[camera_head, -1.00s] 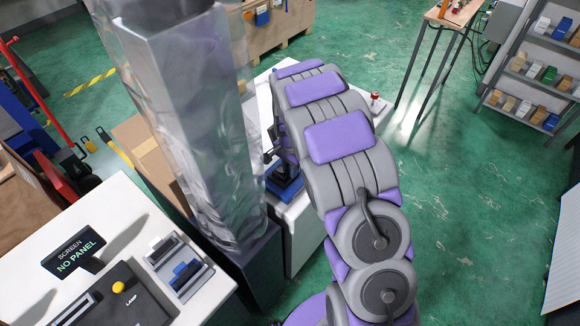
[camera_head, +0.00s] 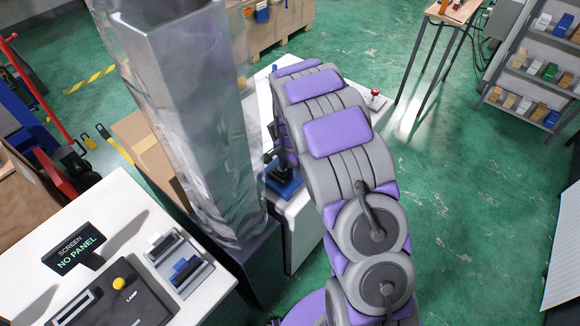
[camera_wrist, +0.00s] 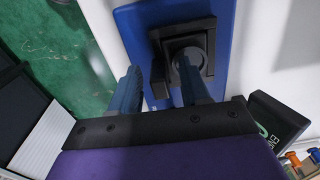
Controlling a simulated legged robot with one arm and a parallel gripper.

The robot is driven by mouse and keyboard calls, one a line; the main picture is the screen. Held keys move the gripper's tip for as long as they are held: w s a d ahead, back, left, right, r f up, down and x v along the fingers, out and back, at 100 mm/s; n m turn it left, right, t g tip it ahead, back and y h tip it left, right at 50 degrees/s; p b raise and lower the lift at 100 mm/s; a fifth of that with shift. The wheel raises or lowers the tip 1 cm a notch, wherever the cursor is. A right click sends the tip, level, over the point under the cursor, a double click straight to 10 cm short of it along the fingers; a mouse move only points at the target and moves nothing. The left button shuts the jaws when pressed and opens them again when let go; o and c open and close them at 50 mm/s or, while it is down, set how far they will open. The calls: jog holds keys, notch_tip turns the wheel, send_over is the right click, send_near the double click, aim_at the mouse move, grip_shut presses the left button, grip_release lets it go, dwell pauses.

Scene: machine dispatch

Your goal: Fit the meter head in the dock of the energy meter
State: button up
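In the wrist view a blue plate (camera_wrist: 225,45) lies on a white surface. It carries a black square frame (camera_wrist: 207,40) around a dark round part, which may be the dock; I cannot tell whether a meter head sits in it. My gripper (camera_wrist: 160,88) has its two blue fingers apart over the plate, with no object clearly held between them. The right finger overlaps the round part; contact is unclear. In the head view the blue base (camera_head: 284,186) with a black part shows beside my arm, which hides most of my gripper.
A dark box with a green mark (camera_wrist: 277,118) stands right of my gripper in the wrist view. A tall clear column (camera_head: 190,120) stands left of my arm. A white bench with a "NO PANEL" screen (camera_head: 78,250) is at lower left. Green floor is open on the right.

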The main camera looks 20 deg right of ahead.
jog(key=shift+o, duration=0.3)
jog(key=shift+r, duration=0.1)
notch_tip(320, 180, up, 17)
jog(key=p, duration=0.2)
dwell(0.7)
